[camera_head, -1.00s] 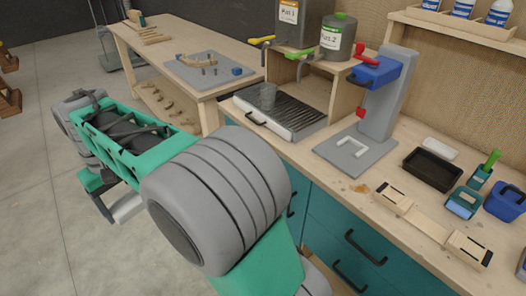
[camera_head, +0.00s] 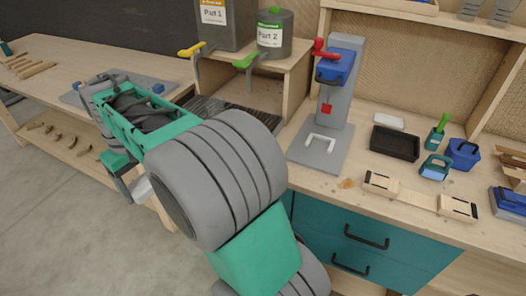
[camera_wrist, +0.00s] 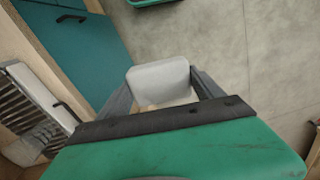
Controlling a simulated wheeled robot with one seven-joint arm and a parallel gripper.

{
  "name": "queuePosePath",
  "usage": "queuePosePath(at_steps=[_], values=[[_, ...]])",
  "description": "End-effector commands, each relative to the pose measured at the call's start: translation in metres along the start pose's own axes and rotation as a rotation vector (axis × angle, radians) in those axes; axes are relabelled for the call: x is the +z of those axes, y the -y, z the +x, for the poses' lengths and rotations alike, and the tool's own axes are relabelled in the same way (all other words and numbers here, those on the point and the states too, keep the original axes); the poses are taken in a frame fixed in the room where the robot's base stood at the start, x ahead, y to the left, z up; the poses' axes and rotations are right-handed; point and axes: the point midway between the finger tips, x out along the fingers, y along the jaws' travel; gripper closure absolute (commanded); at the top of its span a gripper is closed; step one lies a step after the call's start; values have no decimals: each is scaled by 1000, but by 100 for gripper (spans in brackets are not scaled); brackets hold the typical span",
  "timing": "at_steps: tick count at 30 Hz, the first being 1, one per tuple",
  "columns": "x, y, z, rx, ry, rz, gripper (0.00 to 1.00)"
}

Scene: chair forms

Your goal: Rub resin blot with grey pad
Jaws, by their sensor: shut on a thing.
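The resin blot (camera_head: 347,183) is a small amber spot on the workbench top. It lies near the front edge, between the press's grey base and a wooden jig. My gripper (camera_wrist: 162,88) is shut on the grey pad (camera_wrist: 158,78), a pale rounded block between the two fingers in the wrist view. In the head view my gripper hangs at the left, out over the floor and well away from the blot. My arm hides part of the gripper there. The pad's lower face is hidden.
The grey press (camera_head: 340,85) stands behind the blot. A black tray (camera_head: 395,143), a white block (camera_head: 389,122) and the wooden jig (camera_head: 420,198) are to its right. Two dispensers stand on a wooden stand (camera_head: 290,80). Teal drawers (camera_head: 390,245) with handles front the bench.

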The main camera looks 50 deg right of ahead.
Motion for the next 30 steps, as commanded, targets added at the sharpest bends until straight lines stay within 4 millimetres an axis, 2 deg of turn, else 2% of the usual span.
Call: queuePosePath(at_steps=[1, 4, 8, 12, 14, 18, 20, 21, 24, 27, 30], values=[[3, -27, -3, -1, 4, -6, 56], [14, -86, -1, -1, 3, -55, 56], [44, -164, 4, -2, 3, -132, 56], [96, -245, 11, -3, 2, -225, 56], [124, -276, 15, -3, 2, -266, 56], [199, -336, 22, -3, 1, -360, 56], [235, -356, 26, -3, 1, -400, 56], [259, -367, 29, -5, 1, -427, 56], [318, -388, 34, -4, 0, -488, 56], [363, -398, 39, -2, 0, -540, 56], [392, -402, 44, -1, 0, -575, 56]])
